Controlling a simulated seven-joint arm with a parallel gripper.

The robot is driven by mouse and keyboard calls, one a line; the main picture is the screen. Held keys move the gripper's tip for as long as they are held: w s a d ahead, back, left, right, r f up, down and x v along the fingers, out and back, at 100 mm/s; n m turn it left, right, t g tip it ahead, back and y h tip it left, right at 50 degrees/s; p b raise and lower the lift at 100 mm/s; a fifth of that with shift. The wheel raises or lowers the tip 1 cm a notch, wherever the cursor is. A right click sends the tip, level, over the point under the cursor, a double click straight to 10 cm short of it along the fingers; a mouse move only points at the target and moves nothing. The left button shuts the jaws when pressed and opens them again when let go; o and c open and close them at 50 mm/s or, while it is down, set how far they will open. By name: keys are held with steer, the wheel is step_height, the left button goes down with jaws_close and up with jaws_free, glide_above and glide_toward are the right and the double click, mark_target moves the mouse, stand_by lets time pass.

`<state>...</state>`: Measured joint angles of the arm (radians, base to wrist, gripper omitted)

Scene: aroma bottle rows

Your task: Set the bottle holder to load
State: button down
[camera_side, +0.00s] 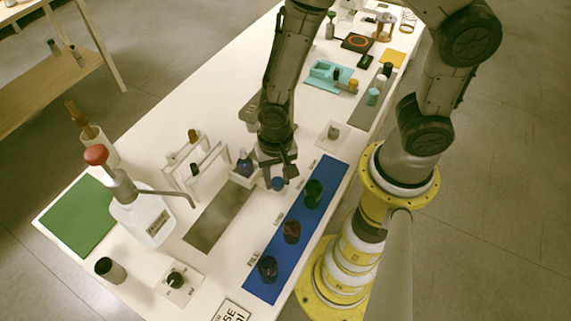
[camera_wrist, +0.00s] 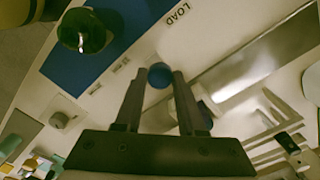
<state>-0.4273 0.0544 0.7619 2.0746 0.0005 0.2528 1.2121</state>
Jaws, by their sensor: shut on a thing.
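The bottle holder (camera_side: 240,180) is a small pale block at the upper end of a grey strip (camera_side: 215,222), with a dark blue bottle (camera_side: 244,163) in it. A round blue knob (camera_side: 278,184) sits on its right side; how they join is hidden. My gripper (camera_side: 280,180) is above the knob. In the wrist view the fingers (camera_wrist: 159,76) are on either side of the knob (camera_wrist: 160,82), shut on it. The blue bottle (camera_wrist: 205,115) is partly behind a finger. The label LOAD (camera_wrist: 178,14) is on the table, ahead of the fingertips in the wrist view.
A blue mat (camera_side: 273,251) right of the strip carries a green bottle (camera_side: 313,192), a reddish bottle (camera_side: 291,232) and a dark bottle (camera_side: 267,268). A white rack (camera_side: 205,165) and pump bottle (camera_side: 145,220) stand left. The strip's lower part is bare.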

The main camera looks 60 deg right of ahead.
steer(key=a, duration=0.6)
steer(key=shift+a, duration=0.15)
steer(key=c, duration=0.5)
jaws_free()
step_height(320, 180, up, 14)
